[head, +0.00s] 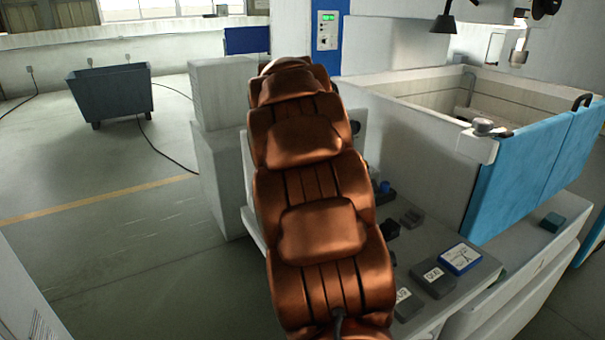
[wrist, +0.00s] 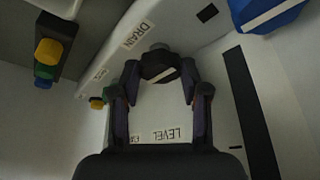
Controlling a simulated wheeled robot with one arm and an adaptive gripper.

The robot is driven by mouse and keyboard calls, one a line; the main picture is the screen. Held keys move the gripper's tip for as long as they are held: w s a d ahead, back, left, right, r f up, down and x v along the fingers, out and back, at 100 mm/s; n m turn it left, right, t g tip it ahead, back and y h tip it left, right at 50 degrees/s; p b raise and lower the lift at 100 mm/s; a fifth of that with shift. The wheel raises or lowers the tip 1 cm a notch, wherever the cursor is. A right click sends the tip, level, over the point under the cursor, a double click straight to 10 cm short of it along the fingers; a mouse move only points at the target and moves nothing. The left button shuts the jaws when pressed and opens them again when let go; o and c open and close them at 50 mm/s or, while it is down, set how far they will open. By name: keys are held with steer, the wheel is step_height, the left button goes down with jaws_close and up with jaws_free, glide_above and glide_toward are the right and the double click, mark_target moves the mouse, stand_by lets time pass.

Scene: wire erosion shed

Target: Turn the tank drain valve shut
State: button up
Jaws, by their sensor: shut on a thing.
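In the wrist view a dark round knob (wrist: 158,62) with a pale slanted line on its face sits between my fingertips. A DRAIN label (wrist: 139,33) is beside it, up and to the left, so it appears to be the drain valve. My gripper (wrist: 161,75) is shut on this knob, one finger on each side. The line runs at a slant; I cannot tell which setting it marks. In the head view my copper-coloured arm hides the gripper and knob. The white-walled tank (head: 408,88) stands at the right with blue front panels (head: 515,175).
A blue knob (wrist: 268,12) with a white bar is at the wrist view's upper right. Yellow and green knobs (wrist: 48,52) are at the left. A LEVEL label (wrist: 166,134) lies between the fingers. Dark blocks (head: 433,277) lie on the machine ledge. Floor around a grey cart (head: 110,92) is open.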

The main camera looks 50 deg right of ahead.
steer(key=o, duration=0.9)
steer(key=shift+r, duration=0.15)
steer(key=v, duration=1.1)
steer(key=shift+s+a+r, duration=0.1)
steer(key=shift+a+r, duration=0.1)
steer(key=shift+r, duration=0.1)
steer(key=s+a+f+n+g+y+p, duration=0.1)
steer(key=s+a+f+n+p, duration=0.2)
steer(key=a, duration=0.8)
steer(key=s+a+f+n+y+p, duration=0.1)
steer(key=s+a+f+n+y, duration=0.3)
steer(key=a, duration=0.6)
steer(key=s+a+f+n+g+p, duration=0.1)
steer(key=s+a+f+n, duration=0.1)
steer(key=s+a, duration=0.2)
steer(key=s+a+f+n+g+p, duration=0.1)
steer(key=s+a, duration=0.3)
steer(key=s, duration=0.4)
steer(key=s+a+f+n+h+p, duration=0.1)
steer(key=s+a+f+n, duration=0.1)
steer(key=s+a, duration=0.3)
steer(key=shift+s+a+f+n+g+p, duration=0.15)
steer(key=shift+s+f+n+g+p, duration=0.2)
steer(key=shift+s+f, duration=0.45)
